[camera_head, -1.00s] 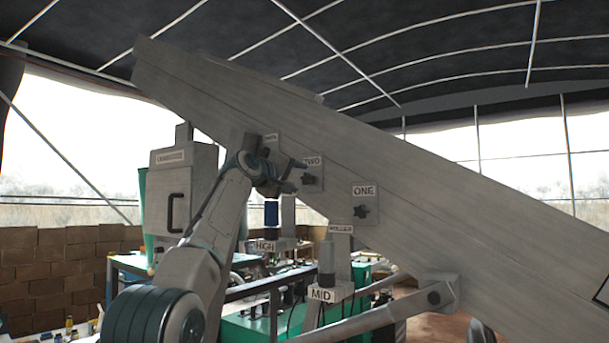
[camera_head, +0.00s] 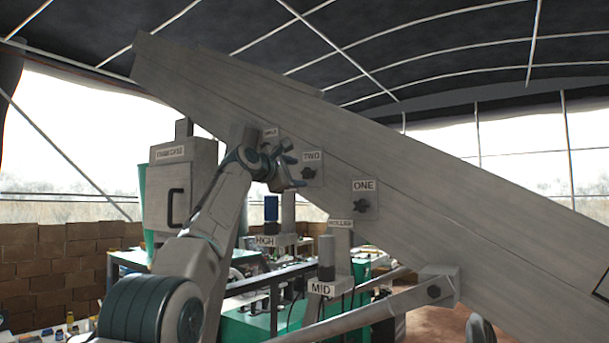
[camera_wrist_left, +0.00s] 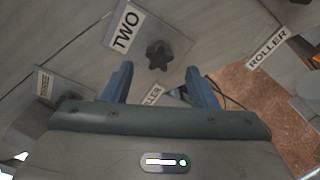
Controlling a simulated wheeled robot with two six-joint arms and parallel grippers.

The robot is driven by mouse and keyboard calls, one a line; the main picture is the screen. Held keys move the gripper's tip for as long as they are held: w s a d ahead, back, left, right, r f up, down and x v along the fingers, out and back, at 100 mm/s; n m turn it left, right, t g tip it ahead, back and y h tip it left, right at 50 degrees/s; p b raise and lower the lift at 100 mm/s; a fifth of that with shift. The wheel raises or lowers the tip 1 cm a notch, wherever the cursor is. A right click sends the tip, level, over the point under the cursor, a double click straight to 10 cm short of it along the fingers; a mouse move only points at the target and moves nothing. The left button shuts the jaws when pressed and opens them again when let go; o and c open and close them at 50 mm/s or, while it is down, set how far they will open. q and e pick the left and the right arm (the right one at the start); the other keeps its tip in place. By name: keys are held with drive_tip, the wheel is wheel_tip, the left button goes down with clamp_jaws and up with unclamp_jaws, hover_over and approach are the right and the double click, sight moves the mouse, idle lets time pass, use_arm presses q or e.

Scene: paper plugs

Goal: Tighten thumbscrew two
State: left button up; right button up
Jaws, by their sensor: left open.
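Thumbscrew two (camera_head: 308,174) is a dark star-shaped knob below the TWO label (camera_head: 312,156) on the sloping grey beam. In the left wrist view the knob (camera_wrist_left: 158,55) sits just beyond the fingertips, roughly between them in the picture, with the TWO plate (camera_wrist_left: 125,28) beside it. My left gripper (camera_head: 293,166) is open and empty, just left of the knob in the head view. It also shows in the left wrist view (camera_wrist_left: 158,77), its two blue fingers apart. No contact with the knob is visible. My right gripper is out of view.
Thumbscrew one (camera_head: 362,206) is lower right on the beam (camera_head: 440,200). A third label, partly hidden by my gripper, is upper left. Below stand posts marked HIGH (camera_head: 265,241) and MID (camera_head: 321,288), and a ROLLER label (camera_head: 340,222). A grey cabinet (camera_head: 180,190) stands left.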

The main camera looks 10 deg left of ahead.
use_arm(q)
drive_tip(key=n, duration=0.6)
drive_tip(key=shift+n+b, duration=0.3)
drive_tip(key=shift+n, duration=0.1)
drive_tip(key=n, duration=0.5)
drive_tip(key=shift+n, duration=0.4)
clamp_jaws()
